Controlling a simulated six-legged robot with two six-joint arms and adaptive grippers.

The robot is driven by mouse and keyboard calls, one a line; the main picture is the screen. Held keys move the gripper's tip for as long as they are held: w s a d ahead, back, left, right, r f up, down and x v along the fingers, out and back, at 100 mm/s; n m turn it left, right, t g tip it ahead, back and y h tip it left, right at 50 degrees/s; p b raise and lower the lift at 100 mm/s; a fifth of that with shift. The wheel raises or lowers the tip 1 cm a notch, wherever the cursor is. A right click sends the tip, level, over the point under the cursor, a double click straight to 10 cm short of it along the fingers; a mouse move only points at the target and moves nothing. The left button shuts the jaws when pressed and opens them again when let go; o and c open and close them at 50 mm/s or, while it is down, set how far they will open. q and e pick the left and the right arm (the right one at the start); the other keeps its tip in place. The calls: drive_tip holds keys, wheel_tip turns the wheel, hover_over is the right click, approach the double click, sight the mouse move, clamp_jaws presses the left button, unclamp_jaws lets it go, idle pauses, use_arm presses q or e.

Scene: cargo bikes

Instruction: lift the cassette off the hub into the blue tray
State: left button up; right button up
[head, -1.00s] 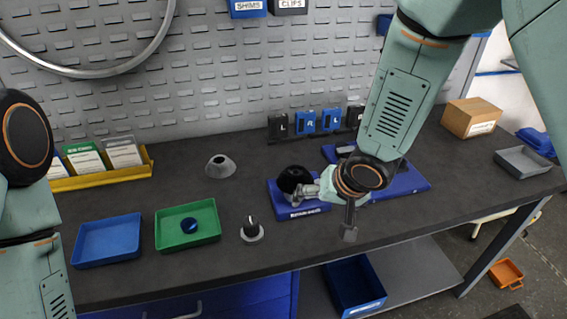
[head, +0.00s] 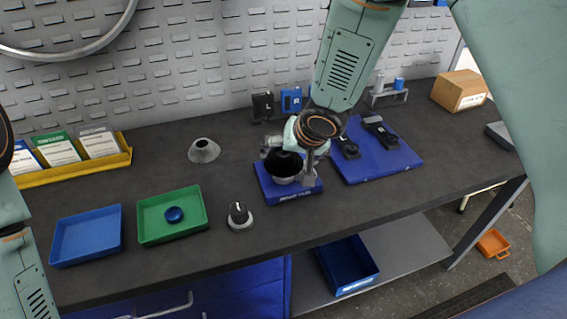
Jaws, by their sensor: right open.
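The cassette, a black round piece (head: 283,164), sits on a blue stand (head: 290,194) in the middle of the bench; the hub under it is hidden. My right gripper (head: 288,165) is open at the cassette, with one finger at its right side and the other by its upper left. I cannot tell whether the fingers touch it. The blue tray (head: 87,237) lies empty at the left of the bench. My left arm shows at the left edge, but its gripper is out of view.
A black-topped knob-like part (head: 240,216) and a grey cone (head: 203,151) stand nearby. A blue mat (head: 380,159) with dark tools is to the right. A cardboard box (head: 460,90) stands far right.

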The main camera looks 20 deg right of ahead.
drive_tip(key=shift+w+f, duration=0.1)
drive_tip(key=shift+f, duration=0.15)
drive_tip(key=shift+a+r, duration=0.25)
drive_tip(key=shift+d+f, duration=0.15)
drive_tip(key=shift+f, duration=0.05)
drive_tip(key=c, duration=0.6)
drive_tip(key=shift+r, duration=0.15)
drive_tip(key=c, duration=0.9)
